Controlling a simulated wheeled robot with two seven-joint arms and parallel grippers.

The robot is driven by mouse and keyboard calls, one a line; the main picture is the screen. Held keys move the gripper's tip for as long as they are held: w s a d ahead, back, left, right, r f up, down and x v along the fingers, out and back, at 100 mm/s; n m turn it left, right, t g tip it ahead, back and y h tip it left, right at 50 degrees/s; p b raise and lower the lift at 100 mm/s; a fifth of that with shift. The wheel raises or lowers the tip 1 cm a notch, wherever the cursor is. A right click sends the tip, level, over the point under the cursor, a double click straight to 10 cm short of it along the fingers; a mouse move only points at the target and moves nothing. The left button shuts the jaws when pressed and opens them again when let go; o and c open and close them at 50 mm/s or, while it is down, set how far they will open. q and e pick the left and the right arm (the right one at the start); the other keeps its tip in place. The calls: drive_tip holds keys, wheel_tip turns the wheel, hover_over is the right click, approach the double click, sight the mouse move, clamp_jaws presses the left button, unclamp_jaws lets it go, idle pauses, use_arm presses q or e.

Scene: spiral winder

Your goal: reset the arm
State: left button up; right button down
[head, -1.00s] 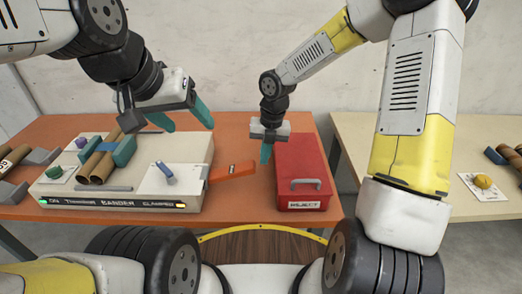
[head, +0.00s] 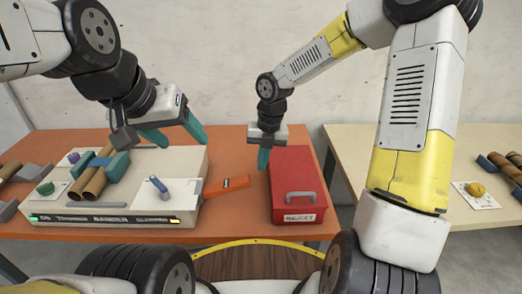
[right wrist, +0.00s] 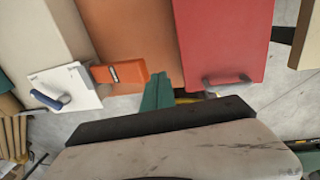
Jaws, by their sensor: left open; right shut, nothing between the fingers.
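My left gripper (head: 174,137) is open and empty above the back of the cream bander machine (head: 150,160). Its teal fingers stand apart. My right gripper (head: 264,160) is shut and empty, fingers pointing down, by the left back edge of the red REJECT box (head: 295,183). Its closed teal fingertips also show in the right wrist view (right wrist: 157,92). The bander has a blue lever (head: 158,185) on a white plate. An orange arm (head: 227,186) sticks out from its right side. Brown tubes (head: 94,178) lie in the machine between blue-green clamps.
An orange table (head: 235,148) carries the bander and the box. Grey holders (head: 31,157) stand at the far left. A pale table (head: 380,150) at right holds a yellow knob (head: 476,189) and more tubes (head: 499,163). A gap separates the tables.

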drive_tip(key=s+d+r+m+t, duration=0.2)
drive_tip(key=s+d+r+m, duration=0.2)
drive_tip(key=m, duration=0.7)
drive_tip(key=s+d+r+m+t, duration=0.2)
drive_tip(key=s+d+r+m, duration=0.2)
drive_tip(key=s+r+m, duration=0.4)
drive_tip(key=s+d+r+m+t, duration=0.2)
drive_tip(key=s+r+m, duration=0.4)
drive_tip(key=m, duration=1)
drive_tip(key=shift+s+d+r+y, duration=0.15)
drive_tip(key=shift+d+r+y, duration=0.25)
drive_tip(key=shift+d+r, duration=0.9)
drive_tip(key=shift+a+r, duration=0.4)
